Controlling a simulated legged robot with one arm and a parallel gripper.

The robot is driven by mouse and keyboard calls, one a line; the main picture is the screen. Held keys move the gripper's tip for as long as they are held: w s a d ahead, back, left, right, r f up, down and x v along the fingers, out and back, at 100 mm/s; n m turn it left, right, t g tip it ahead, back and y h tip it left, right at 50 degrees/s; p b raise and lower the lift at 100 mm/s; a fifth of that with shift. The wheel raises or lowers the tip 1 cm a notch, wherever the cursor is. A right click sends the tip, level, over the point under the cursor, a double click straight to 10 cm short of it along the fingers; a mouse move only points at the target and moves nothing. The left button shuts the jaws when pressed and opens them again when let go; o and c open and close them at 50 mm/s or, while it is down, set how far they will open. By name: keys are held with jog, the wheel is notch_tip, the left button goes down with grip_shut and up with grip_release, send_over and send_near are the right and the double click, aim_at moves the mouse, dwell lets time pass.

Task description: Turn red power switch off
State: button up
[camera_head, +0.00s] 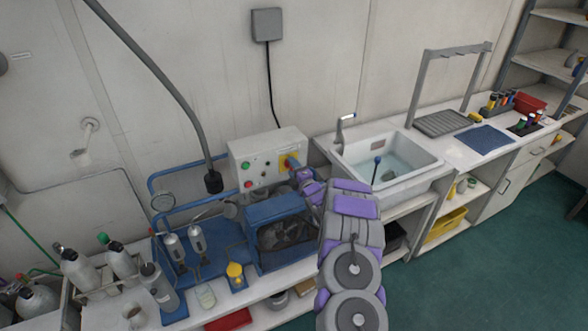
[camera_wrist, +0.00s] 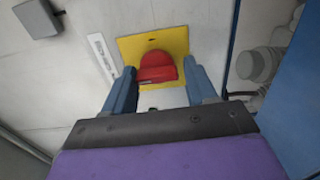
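The red power switch (camera_wrist: 157,67) is a rotary knob on a square yellow plate (camera_wrist: 128,46) in the wrist view. Its straight-edged handle lies nearly level across that picture. My gripper (camera_wrist: 158,72) has its two blue fingers spread, one on each side of the knob, with the tips close to its edges. I cannot tell whether they touch it. In the head view, the yellow plate (camera_head: 283,159) sits at the right side of the pale control box (camera_head: 250,154). My gripper (camera_head: 294,166) covers part of the plate and hides the knob there.
The box also carries green and red buttons. A blue-framed machine (camera_head: 275,208) stands below my gripper, and a thick grey hose (camera_head: 165,85) hangs left of the box. A sink (camera_head: 388,180) is close at right. Gas cylinders (camera_head: 82,270) stand at lower left.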

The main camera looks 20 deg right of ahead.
jog(key=o, duration=0.3)
jog(key=shift+o, duration=0.2)
jog(key=s, duration=1.7)
jog(key=shift+d+p, duration=0.3)
jog(key=shift+p, duration=0.1)
